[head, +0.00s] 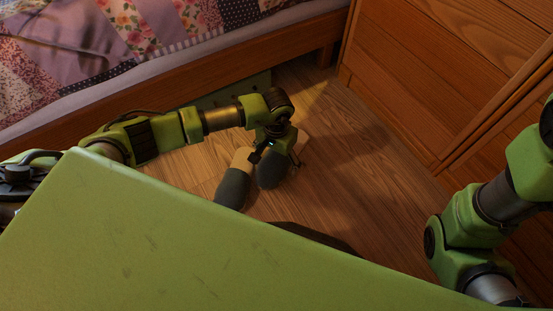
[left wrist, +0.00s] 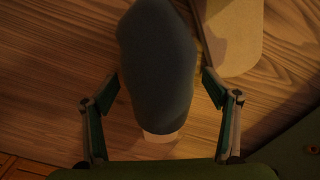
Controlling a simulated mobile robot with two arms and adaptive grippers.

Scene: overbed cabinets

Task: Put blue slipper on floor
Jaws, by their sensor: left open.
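Two slippers with blue-grey toes and tan soles are on the wooden floor in the head view: one on the left (head: 232,188), one on the right (head: 271,172). My left gripper (head: 272,150) is low over the right one and hides part of it. In the left wrist view a blue slipper (left wrist: 158,55) lies between the spread fingers of my left gripper (left wrist: 162,84), which is open. The fingertips are close to its sides; I cannot tell if they touch. The other slipper's tan sole (left wrist: 232,35) shows to its right. My right gripper is out of view.
A bed (head: 200,70) with a patchwork quilt stands along the back left. A wooden cabinet (head: 430,75) with drawers stands at the right. Bare floor (head: 350,160) lies between the slippers and the cabinet. My green body fills the front.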

